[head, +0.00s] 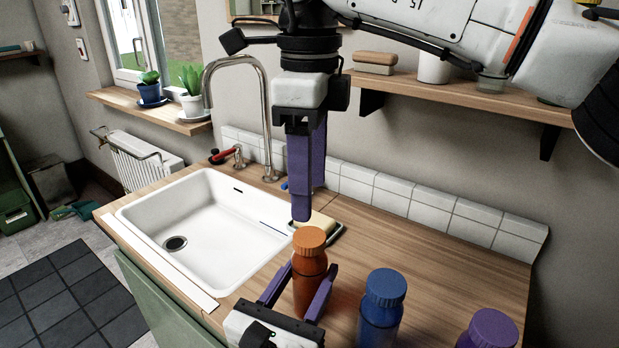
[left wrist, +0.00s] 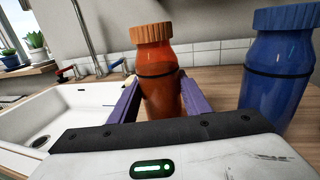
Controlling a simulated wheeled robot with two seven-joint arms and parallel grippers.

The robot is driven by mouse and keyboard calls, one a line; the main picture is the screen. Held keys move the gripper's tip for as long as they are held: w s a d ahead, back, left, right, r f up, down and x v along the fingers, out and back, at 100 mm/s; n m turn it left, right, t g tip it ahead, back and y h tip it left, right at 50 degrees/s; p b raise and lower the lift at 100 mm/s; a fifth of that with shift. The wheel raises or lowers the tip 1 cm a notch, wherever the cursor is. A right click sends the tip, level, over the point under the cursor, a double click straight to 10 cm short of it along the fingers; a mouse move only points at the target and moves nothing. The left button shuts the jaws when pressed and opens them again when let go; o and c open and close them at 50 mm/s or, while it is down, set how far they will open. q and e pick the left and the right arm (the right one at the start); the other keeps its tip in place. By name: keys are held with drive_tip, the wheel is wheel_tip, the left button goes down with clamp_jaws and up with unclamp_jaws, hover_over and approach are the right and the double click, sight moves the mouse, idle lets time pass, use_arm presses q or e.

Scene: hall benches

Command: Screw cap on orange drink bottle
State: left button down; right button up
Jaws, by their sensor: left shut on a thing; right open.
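The orange drink bottle (head: 308,284) stands upright on the wooden counter, its orange ribbed cap (head: 310,238) sitting on its neck. I cannot tell how tight the cap is. My left gripper (head: 294,287) is low at the counter's front, its purple fingers shut on the bottle's body, one on each side. The left wrist view shows the bottle (left wrist: 158,85) between the fingers and its cap (left wrist: 151,33) on top. My right gripper (head: 307,203) points down from above, open and empty. Its fingertips appear just above the cap and apart from it; one finger partly hides the other.
A blue bottle (head: 380,322) and a purple bottle (head: 488,332), both capped, stand to the right. A white sink (head: 150,222) with a tall faucet (head: 267,110) is at the left. A yellow sponge (head: 318,224) lies behind the orange bottle. Counter (head: 425,255) is clear at back right.

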sight(309, 236)
drive_tip(key=shift+f, duration=0.1)
drive_tip(key=shift+f, duration=3.9)
drive_tip(key=c, duration=1.1)
drive_tip(key=shift+c, duration=0.2)
drive_tip(key=o, duration=1.2)
wheel_tip(309, 236, up, 12)
drive_tip(key=shift+r, duration=0.1)
